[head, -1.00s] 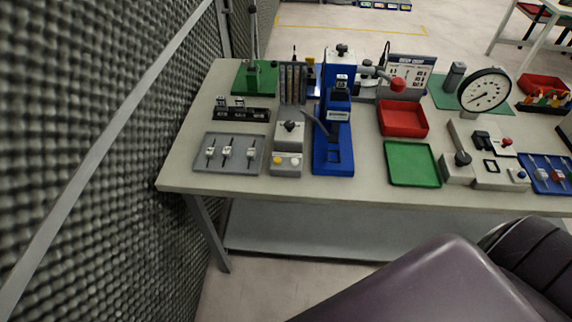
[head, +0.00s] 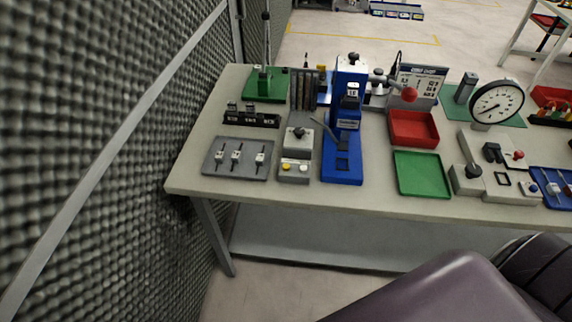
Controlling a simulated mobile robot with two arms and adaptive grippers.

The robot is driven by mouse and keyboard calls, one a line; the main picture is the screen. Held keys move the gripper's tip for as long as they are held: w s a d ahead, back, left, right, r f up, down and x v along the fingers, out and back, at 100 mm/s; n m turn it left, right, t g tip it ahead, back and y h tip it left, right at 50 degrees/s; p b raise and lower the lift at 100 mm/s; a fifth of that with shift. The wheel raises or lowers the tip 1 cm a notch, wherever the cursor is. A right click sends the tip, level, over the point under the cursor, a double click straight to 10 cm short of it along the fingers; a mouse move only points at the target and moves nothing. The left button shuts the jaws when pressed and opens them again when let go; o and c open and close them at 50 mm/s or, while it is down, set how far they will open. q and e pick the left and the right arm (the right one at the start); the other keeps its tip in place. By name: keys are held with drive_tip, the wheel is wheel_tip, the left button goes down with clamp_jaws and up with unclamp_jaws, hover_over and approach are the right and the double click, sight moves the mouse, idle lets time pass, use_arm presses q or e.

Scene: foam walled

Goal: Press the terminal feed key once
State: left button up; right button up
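A small grey key box (head: 294,179) stands near the front edge of the workbench, left of the blue press. It has a yellow key (head: 286,166) and a white key (head: 303,167) on top. No readable label shows which is the terminal feed key. Behind it is a grey unit with a black knob (head: 299,133). The blue press (head: 342,168) stands just right of the box. Neither gripper is in view; only a purple part of my own arm shows at the lower right, in front of the bench.
The workbench (head: 400,207) is crowded. A grey tray (head: 238,173) with several small parts lies left of the box. A green tray (head: 422,175), a red bin (head: 413,128) and a dial gauge (head: 496,101) are to the right. A foam wall (head: 90,130) bounds the left.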

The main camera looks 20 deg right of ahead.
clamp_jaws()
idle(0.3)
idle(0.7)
